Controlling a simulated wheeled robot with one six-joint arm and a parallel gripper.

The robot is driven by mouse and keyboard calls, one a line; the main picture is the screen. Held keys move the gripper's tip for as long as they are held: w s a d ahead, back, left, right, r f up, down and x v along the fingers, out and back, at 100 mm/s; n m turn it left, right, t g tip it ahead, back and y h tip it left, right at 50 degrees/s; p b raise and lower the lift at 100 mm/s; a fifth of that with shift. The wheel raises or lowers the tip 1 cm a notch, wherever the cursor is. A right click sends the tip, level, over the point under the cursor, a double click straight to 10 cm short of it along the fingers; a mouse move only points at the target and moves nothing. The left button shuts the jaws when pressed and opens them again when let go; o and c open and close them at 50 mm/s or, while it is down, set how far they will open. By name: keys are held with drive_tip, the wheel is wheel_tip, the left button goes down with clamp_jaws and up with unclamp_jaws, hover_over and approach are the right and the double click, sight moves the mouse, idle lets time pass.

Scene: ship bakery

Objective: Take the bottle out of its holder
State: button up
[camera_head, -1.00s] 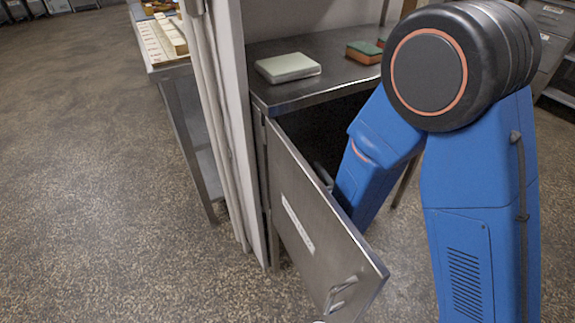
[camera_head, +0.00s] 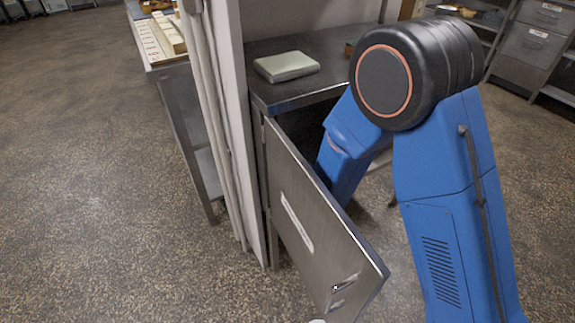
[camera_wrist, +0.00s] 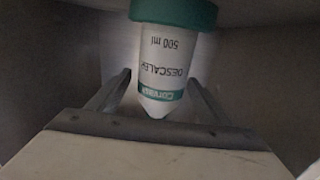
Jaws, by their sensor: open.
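My gripper (camera_wrist: 160,82) is open, with one finger on each side of the bottle's tapering end. I cannot tell whether a finger touches it. The holder is not clearly visible. In the head view the bottle and gripper are hidden behind the open cabinet door (camera_head: 310,225) and my blue arm.
The door hangs open from the metal cabinet, with a handle (camera_head: 343,290) at its lower corner. A pale flat box (camera_head: 287,66) lies on the metal top (camera_head: 320,47). Dim cabinet walls surround the gripper. Floor (camera_head: 110,240) on the left is clear.

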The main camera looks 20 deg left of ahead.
drive_tip(key=shift+x, duration=2)
drive_tip(key=c, duration=1.5)
drive_tip(key=shift+r, duration=0.1)
drive_tip(key=shift+c, duration=0.8)
drive_tip(key=shift+a+r, duration=0.1)
